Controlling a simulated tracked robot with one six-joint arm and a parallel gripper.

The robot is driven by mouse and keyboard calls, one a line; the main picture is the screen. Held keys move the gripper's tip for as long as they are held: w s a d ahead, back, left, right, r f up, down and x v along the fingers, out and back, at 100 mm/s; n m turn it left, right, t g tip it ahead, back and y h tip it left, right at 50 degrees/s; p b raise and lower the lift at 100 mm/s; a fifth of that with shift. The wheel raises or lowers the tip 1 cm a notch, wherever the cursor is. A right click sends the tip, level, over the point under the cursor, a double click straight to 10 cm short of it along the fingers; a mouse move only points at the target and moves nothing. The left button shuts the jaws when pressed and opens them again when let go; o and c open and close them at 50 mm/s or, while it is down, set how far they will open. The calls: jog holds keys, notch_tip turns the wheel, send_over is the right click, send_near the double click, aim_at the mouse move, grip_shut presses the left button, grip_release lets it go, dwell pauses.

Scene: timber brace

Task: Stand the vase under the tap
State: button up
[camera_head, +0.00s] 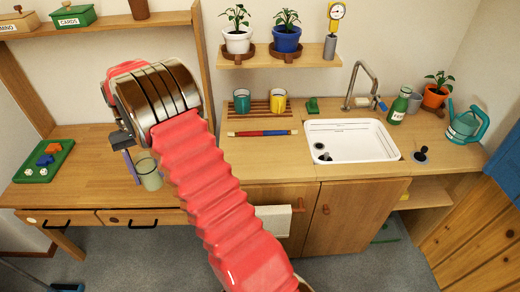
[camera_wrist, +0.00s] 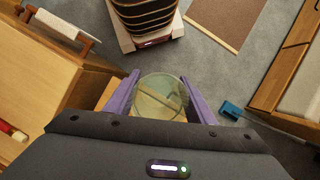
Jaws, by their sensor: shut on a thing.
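The vase, a clear greenish glass cylinder (camera_head: 150,174), shows in the head view near the front edge of the left worktop. My gripper (camera_head: 141,166) is shut on it, with one purple finger visible at its left side. In the wrist view the vase (camera_wrist: 160,97) sits between both purple fingers (camera_wrist: 160,94), its round mouth towards the camera; it looks empty. It appears roughly upright in the head view. The metal tap (camera_head: 363,84) arches over the white sink (camera_head: 350,153) at the right, well away from the vase.
Teal and yellow mugs stand on a slatted rack (camera_head: 258,112), with a red-blue rod (camera_head: 262,133) in front. A green bottle (camera_head: 399,106), a potted plant and a teal watering can (camera_head: 465,124) stand right of the tap. A plant shelf (camera_head: 278,56) hangs above. A dark plug (camera_head: 421,154) lies beside the sink.

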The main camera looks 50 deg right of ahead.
jog(key=s+d+r+m+t, duration=0.1)
jog(key=s+d+m, duration=0.3)
jog(key=d, duration=0.9)
jog(key=s+d+r+m+t, duration=0.2)
jog(key=s+d+m+t, duration=0.2)
jog(key=d+m, duration=0.7)
jog(key=s+d+r+m+t+y, duration=0.1)
jog(key=s+d+m, duration=0.5)
jog(key=d, duration=0.8)
jog(key=shift+d+r+m+t, duration=0.15)
jog(key=shift+d+m+t, duration=0.15)
jog(key=shift+m+t, duration=0.5)
notch_tip(320, 180, down, 6)
jog(key=shift+f, duration=0.2)
jog(key=shift+f, duration=1.8)
jog(key=shift+s+f, duration=0.1)
